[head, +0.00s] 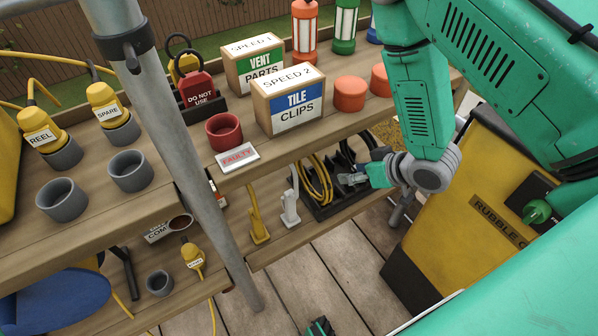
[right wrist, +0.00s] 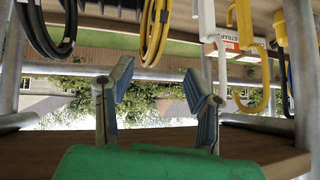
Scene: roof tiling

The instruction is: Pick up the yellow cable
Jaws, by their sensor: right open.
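The yellow cable (head: 318,184) hangs as a coil in a black rack on the lower shelf in the head view. In the right wrist view the yellow coil (right wrist: 156,32) hangs from the top edge, beyond the fingertips and roughly between them. My right gripper (head: 354,179) is just right of the coil in the head view. In the right wrist view my right gripper (right wrist: 158,82) has its two blue-grey fingers apart, with nothing between them. I see a gap between the fingers and the coil. My left gripper does not clearly show.
A black coil (right wrist: 48,30) hangs beside the yellow one. Yellow hook-shaped parts (head: 257,215) and a white one (head: 290,209) stand left of the rack (head: 322,212). The bench top (head: 318,141) overhangs the lower shelf. A metal pole (head: 185,140) stands left; a yellow bin (head: 440,235) stands right.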

